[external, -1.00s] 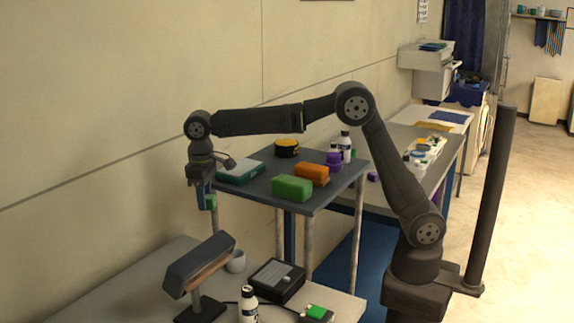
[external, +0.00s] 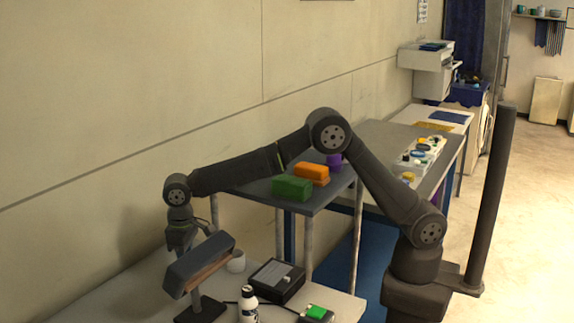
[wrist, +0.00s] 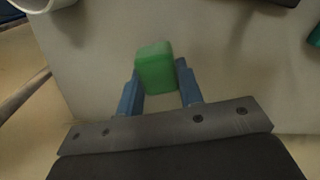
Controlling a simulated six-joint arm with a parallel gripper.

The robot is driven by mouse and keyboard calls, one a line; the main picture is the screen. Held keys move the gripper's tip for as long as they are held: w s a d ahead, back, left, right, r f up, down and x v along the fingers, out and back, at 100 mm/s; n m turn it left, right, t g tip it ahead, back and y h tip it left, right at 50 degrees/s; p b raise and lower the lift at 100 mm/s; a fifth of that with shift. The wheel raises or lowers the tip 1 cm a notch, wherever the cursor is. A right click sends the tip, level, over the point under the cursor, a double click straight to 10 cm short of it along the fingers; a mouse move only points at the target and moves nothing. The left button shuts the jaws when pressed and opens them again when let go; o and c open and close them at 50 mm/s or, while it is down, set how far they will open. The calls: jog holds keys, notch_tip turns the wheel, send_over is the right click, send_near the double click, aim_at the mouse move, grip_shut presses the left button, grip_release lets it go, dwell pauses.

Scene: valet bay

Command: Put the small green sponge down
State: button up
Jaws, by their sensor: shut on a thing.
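The small green sponge (wrist: 156,68) sits between the two blue fingertips of my gripper (wrist: 160,88) in the wrist view. My gripper is shut on it. A pale tabletop (wrist: 95,55) lies below the sponge; I cannot tell whether the sponge touches it. In the external view my wrist is low at the left, behind the dark lamp-like stand (external: 200,265), which hides the fingertips and the sponge.
A white cup (external: 236,262) stands right of the stand. A black box (external: 277,281), a white bottle (external: 248,304) and a green-topped device (external: 317,313) are on the same table. The shelf behind holds a green block (external: 291,188) and an orange block (external: 311,173).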

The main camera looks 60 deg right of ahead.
jog(key=shift+f, duration=2)
jog(key=shift+f, duration=0.15)
jog(key=o, duration=0.9)
jog(key=shift+o, duration=0.2)
notch_tip(320, 180, up, 12)
jog(key=shift+r, duration=0.2)
notch_tip(320, 180, down, 12)
jog(key=shift+r, duration=1.6)
